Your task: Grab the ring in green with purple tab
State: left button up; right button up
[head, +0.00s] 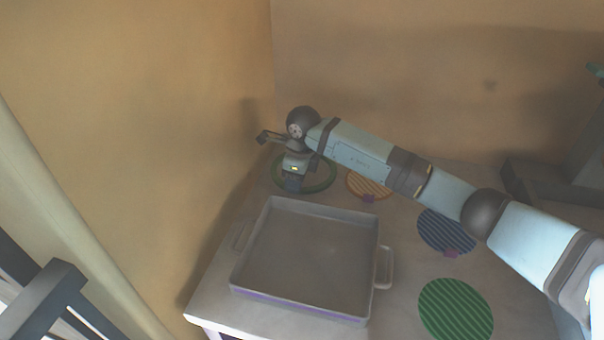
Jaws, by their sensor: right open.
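The green ring (331,178) lies flat at the back left of the table, behind the grey tray. Its middle looks the colour of the table. My right gripper (292,186) points down over the ring's left front part and covers some of its rim. The gripper is open. I cannot see a purple tab on this ring; that part of the rim may be behind the gripper. Whether the fingers touch the rim cannot be told. My left gripper is not in view.
A grey tray (236,268) with side handles stands in front of the ring. An orange striped disc (362,184) and a blue striped disc (440,232), both with purple tabs, and a green striped disc (456,308) lie to the right. Walls rise close behind and left.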

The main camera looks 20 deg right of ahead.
jog(key=shift+f, duration=0.65)
grip_shut()
jog(key=shift+r, duration=0.1)
